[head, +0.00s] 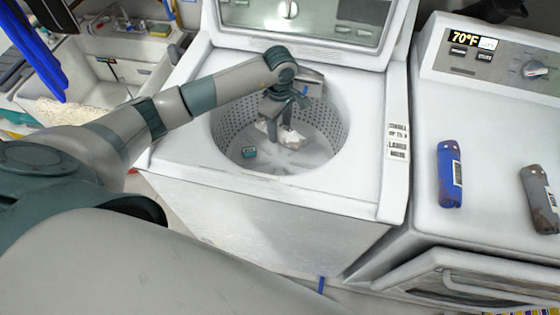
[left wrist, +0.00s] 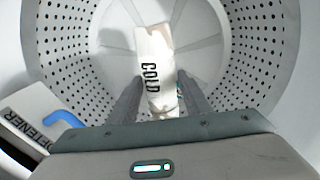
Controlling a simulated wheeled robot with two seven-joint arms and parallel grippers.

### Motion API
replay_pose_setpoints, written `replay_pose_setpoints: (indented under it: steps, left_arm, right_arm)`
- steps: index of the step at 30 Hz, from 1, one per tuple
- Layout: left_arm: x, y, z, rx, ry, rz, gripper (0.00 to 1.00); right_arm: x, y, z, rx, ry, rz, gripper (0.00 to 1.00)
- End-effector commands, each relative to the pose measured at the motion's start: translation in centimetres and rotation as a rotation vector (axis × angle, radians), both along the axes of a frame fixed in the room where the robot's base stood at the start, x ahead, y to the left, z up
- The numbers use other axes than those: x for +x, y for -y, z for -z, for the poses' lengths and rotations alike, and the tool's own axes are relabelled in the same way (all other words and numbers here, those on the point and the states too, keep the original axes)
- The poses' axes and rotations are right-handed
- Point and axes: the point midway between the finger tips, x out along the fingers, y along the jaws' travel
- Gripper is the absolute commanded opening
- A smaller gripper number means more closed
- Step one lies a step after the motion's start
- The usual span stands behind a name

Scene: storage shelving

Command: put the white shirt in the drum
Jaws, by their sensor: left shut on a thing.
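The white shirt (head: 292,138) is a small rolled white bundle low inside the washer drum (head: 334,122), above the drum floor. In the left wrist view the shirt (left wrist: 154,52) carries the word COLD and lies between the two fingers. My left gripper (head: 278,126) reaches down into the drum and is shut on the shirt. The drum's perforated wall (left wrist: 262,55) surrounds it in the left wrist view. I cannot tell whether the shirt touches the drum floor. My right gripper is not in view.
A small teal item (head: 249,152) lies in the drum. A blue roll (head: 449,174) and a grey roll (head: 540,198) lie on the machine at right. A sink (head: 125,68) is at upper left. A labelled box (left wrist: 35,112) shows beside the drum opening.

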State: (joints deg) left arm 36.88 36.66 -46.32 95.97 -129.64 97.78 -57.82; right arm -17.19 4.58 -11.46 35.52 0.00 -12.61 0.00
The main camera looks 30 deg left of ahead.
Motion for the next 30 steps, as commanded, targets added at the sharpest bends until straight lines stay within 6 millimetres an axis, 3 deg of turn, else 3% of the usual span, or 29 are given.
replay_pose_setpoints:
  steps: [11,22,30]
  left_arm:
    - [0.0,0.0,0.2,-0.001,0.0,-0.001,0.18]
    - [-0.1,0.1,4.9,-0.002,-0.002,-0.003,0.18]
    - [0.1,0.0,5.8,-0.001,0.001,-0.001,0.18]
  right_arm:
    - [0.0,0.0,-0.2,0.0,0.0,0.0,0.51]
    - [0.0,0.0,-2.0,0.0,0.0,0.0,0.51]
    - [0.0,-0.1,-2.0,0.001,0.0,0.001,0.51]
